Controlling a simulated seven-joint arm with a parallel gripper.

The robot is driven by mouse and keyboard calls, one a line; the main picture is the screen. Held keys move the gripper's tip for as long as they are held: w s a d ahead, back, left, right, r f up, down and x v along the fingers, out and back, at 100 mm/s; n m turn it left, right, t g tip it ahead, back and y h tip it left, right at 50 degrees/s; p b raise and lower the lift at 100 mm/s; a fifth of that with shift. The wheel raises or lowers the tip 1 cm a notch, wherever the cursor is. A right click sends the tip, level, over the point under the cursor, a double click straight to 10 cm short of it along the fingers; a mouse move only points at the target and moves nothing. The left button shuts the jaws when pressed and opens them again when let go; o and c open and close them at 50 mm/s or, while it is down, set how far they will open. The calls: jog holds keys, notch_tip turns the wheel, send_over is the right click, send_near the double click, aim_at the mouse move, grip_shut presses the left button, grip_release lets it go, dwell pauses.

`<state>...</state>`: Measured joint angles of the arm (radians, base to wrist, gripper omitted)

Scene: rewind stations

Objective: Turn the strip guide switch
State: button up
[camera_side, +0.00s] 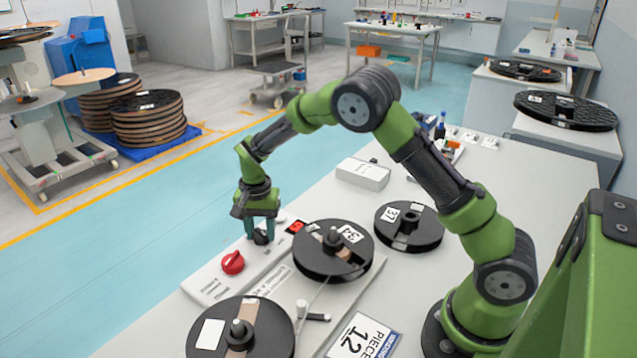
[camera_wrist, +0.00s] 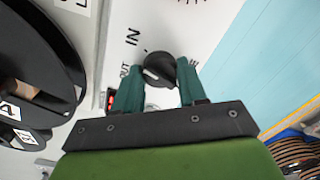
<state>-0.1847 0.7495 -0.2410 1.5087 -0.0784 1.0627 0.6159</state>
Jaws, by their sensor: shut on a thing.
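The strip guide switch is a black rotary knob (camera_side: 261,238) on the pale control panel (camera_side: 215,283). It also shows in the wrist view (camera_wrist: 158,67), with a white pointer mark on its face. The words IN and OUT are printed on the panel near it; the pointer's exact setting is hard to read. My gripper (camera_side: 261,232) points down over the panel with its two teal fingers on either side of the knob. In the wrist view my gripper (camera_wrist: 162,74) is shut on the knob, which stays seated on the panel.
A white box (camera_side: 363,173) lies behind.

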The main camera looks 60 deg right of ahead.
aim_at(261, 231)
jog(key=n, duration=0.4)
jog(key=shift+r+n, duration=0.1)
jog(key=shift+n, duration=2.5)
jog(key=o, duration=1.1)
jog(key=shift+c, duration=0.2)
notch_tip(261, 231, up, 17)
